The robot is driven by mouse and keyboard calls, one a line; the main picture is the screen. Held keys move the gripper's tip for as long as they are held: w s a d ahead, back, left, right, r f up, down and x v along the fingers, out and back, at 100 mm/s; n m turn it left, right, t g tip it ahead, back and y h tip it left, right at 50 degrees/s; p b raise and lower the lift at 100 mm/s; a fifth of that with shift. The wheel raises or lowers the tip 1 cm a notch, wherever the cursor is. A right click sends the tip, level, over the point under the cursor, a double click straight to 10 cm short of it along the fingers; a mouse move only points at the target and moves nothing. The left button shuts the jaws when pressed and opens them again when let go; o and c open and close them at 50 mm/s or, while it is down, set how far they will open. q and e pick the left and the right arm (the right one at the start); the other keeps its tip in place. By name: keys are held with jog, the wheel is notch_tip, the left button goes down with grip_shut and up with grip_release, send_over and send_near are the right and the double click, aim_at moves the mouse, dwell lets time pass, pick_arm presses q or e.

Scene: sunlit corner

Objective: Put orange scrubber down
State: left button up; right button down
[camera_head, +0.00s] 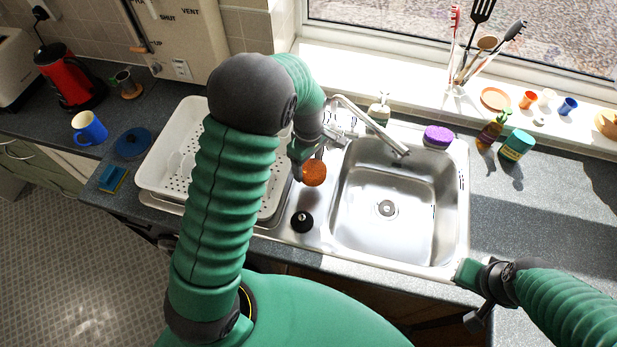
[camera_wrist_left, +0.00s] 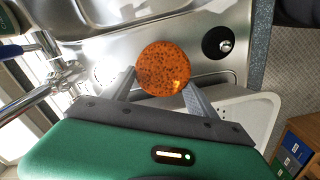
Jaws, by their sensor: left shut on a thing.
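The orange scrubber (camera_head: 314,173) is a round, speckled orange disc at the left edge of the sink basin. My left gripper (camera_head: 304,166) is shut on it. In the left wrist view the orange scrubber (camera_wrist_left: 164,68) sits between the two fingertips of my left gripper (camera_wrist_left: 160,84), over the steel of the sink unit. I cannot tell how high it is above the steel. My right gripper (camera_head: 470,296) is low at the right, near the front edge of the counter; its fingers are not clear.
The empty steel sink basin (camera_head: 400,225) is right of the scrubber. A black plug (camera_head: 302,220) lies on the steel in front of it. The white dish rack (camera_head: 160,160) is at left, the tap (camera_head: 368,122) behind. A purple sponge (camera_head: 438,135) sits at the sink's back right.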

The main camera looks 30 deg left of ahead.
aim_at(309, 176)
pick_arm(q)
notch_tip(309, 176, down, 6)
jog(key=shift+s+r, duration=0.15)
jog(key=shift+r, duration=0.05)
jog(key=shift+f, duration=0.45)
jog(key=o, duration=1.5)
jog(key=shift+o, duration=0.2)
